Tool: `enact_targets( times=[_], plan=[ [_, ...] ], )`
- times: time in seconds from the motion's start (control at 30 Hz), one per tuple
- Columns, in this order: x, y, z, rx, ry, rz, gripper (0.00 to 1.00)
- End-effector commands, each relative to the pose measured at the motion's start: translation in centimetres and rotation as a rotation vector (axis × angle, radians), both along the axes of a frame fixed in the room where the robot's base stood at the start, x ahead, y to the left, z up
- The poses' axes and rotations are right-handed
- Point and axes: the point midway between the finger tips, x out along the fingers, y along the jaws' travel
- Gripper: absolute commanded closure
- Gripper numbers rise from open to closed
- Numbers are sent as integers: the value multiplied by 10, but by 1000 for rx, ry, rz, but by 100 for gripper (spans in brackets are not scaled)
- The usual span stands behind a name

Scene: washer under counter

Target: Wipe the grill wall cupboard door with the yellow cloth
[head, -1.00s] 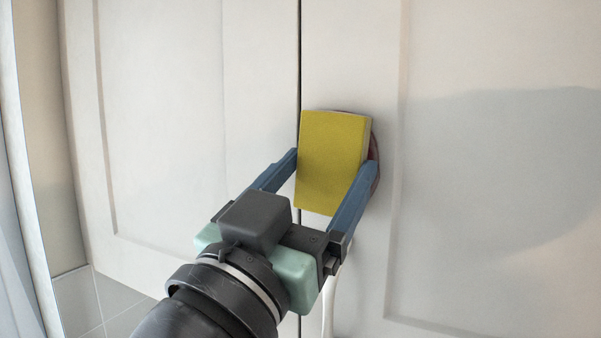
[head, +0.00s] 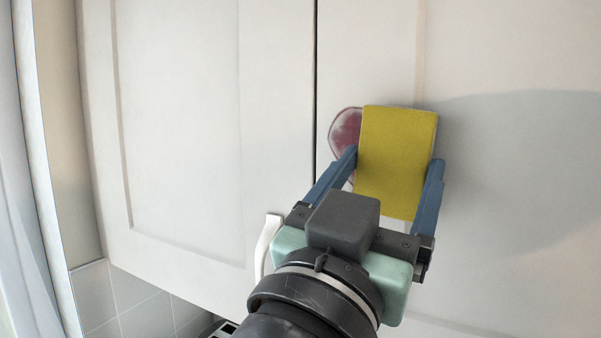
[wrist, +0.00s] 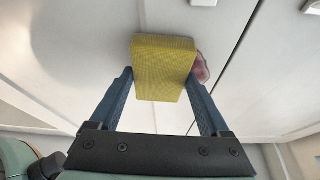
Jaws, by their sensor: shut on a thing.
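The yellow cloth (head: 397,160) looks like a thick flat block. My gripper (head: 395,172) is shut on it, with one blue finger on each side. The cloth is up at the right-hand white cupboard door (head: 500,60); whether it touches the door is hard to tell. A dark red stain (head: 345,132) on that door shows to the left of the cloth, and part of it may be hidden behind the cloth and finger. In the wrist view the cloth (wrist: 163,68) is between the fingers, and the stain (wrist: 201,69) peeks out at its right.
A second white door (head: 180,110) is to the left, past a narrow dark gap. A white handle (head: 267,243) stands out near its lower right corner. Grey tiles (head: 135,305) are below at the left. A pale curtain or frame edge (head: 25,170) is at the far left.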

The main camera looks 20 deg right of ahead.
Motion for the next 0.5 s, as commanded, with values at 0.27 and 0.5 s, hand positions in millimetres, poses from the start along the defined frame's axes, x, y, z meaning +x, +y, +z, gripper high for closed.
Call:
enact_targets(
  times=[0.27,0.5],
  plan=[
    [20,17,-2,1,2,3,64],
    [28,24,-1,1,2,2,64]
  ],
)
